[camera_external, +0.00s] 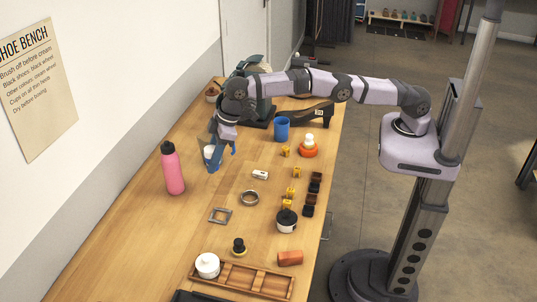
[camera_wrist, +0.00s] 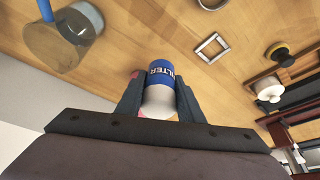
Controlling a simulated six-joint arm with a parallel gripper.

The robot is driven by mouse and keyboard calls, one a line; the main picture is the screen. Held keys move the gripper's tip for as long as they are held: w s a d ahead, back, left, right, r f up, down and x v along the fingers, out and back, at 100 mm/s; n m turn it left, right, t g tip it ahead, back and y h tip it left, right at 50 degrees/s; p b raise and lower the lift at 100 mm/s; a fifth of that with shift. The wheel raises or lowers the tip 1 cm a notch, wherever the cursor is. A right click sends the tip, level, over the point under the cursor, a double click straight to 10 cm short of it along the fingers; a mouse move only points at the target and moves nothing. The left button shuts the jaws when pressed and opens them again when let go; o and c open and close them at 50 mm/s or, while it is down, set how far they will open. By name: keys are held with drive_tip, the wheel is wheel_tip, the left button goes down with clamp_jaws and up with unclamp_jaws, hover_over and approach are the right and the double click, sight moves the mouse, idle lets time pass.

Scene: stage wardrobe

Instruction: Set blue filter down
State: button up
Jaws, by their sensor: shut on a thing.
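The blue filter (camera_wrist: 160,73) is a small cylinder with a blue band lettered "FILTER" and a white end nearer the camera. In the wrist view it sits between the two fingers of my gripper (camera_wrist: 159,95), which is shut on it. In the external view my gripper (camera_external: 221,158) points down over the left part of the bench, beside the pink bottle. The fingers partly hide the filter there. I cannot tell whether the filter touches the bench.
A pink bottle (camera_external: 172,168) stands close left. A blue cup (camera_external: 282,128), square frame (camera_external: 220,215), metal ring (camera_external: 249,198) and wooden tray (camera_external: 243,279) share the bench (camera_external: 138,237).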

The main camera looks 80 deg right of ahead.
drive_tip(key=shift+s+a+f, duration=0.1)
drive_tip(key=shift+a+f, duration=0.05)
drive_tip(key=shift+a, duration=0.2)
drive_tip(key=shift+f+p, duration=0.5)
drive_tip(key=shift+f, duration=4.45)
drive_tip(key=shift+f, duration=0.15)
drive_tip(key=o, duration=1.1)
drive_tip(key=shift+r, duration=0.2)
drive_tip(key=shift+b+v, duration=1.7)
drive_tip(key=shift+v, duration=4.25)
drive_tip(key=shift+d, duration=0.15)
